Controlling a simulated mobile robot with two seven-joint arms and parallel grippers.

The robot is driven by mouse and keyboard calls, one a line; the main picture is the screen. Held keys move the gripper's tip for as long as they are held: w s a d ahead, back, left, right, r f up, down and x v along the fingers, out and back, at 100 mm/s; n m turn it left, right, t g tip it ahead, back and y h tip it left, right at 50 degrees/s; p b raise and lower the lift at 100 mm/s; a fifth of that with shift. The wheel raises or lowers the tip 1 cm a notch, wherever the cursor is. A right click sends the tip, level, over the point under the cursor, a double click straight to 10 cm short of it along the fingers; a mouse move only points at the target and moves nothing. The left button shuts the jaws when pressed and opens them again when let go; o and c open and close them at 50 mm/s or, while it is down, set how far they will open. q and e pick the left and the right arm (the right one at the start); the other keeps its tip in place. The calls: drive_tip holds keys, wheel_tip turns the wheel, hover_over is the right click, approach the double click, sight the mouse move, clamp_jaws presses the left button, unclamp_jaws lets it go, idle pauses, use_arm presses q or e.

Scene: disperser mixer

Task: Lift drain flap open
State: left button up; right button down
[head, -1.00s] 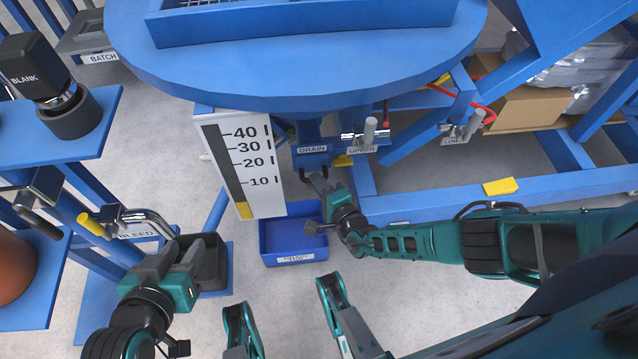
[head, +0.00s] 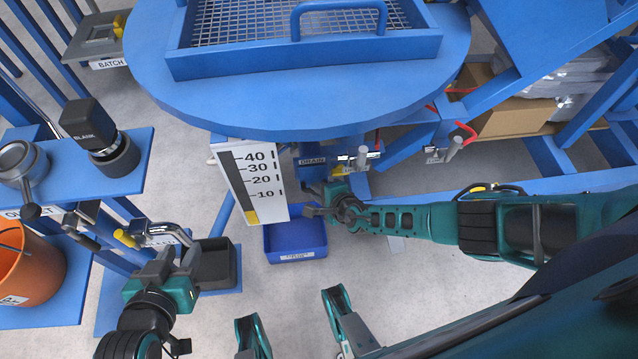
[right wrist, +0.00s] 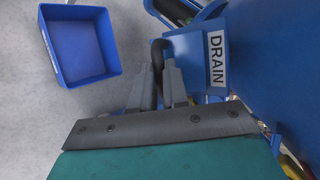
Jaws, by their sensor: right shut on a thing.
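The blue drain flap (head: 311,170), under a DRAIN label, hangs below the round blue vessel in the head view. In the right wrist view the blue drain part (right wrist: 190,55) carries the label on its right side. My right gripper (right wrist: 160,75) is shut on the dark curved handle (right wrist: 158,47) at the flap's edge; its fingers hide part of it. In the head view my right gripper (head: 318,187) is just under the drain, its grip partly hidden. My left gripper (head: 175,256) is open and empty at the lower left, before the black tray.
A blue bin (head: 296,240) stands on the floor below the drain. A white scale board (head: 252,185) stands left of it. A metal valve handle (head: 361,157) is close right of the drain. The black tray (head: 217,264) is at left.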

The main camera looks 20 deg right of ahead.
use_arm(q)
drive_tip(key=shift+r+p, duration=1)
drive_tip(key=shift+r, duration=0.45)
use_arm(e)
drive_tip(key=shift+r+g, duration=0.65)
drive_tip(key=shift+g, duration=0.15)
drive_tip(key=shift+m, duration=0.3)
drive_tip(key=c, duration=1.1)
unclamp_jaws()
use_arm(q)
wheel_tip(320, 180, up, 6)
drive_tip(key=s+a+y+p, duration=0.1)
drive_tip(key=a+p, duration=0.1)
drive_tip(key=p, duration=0.9)
drive_tip(key=shift+s+a+r, duration=0.25)
drive_tip(key=shift+s+a, duration=0.1)
drive_tip(key=shift+a, duration=0.05)
use_arm(e)
drive_tip(key=v, duration=1.3)
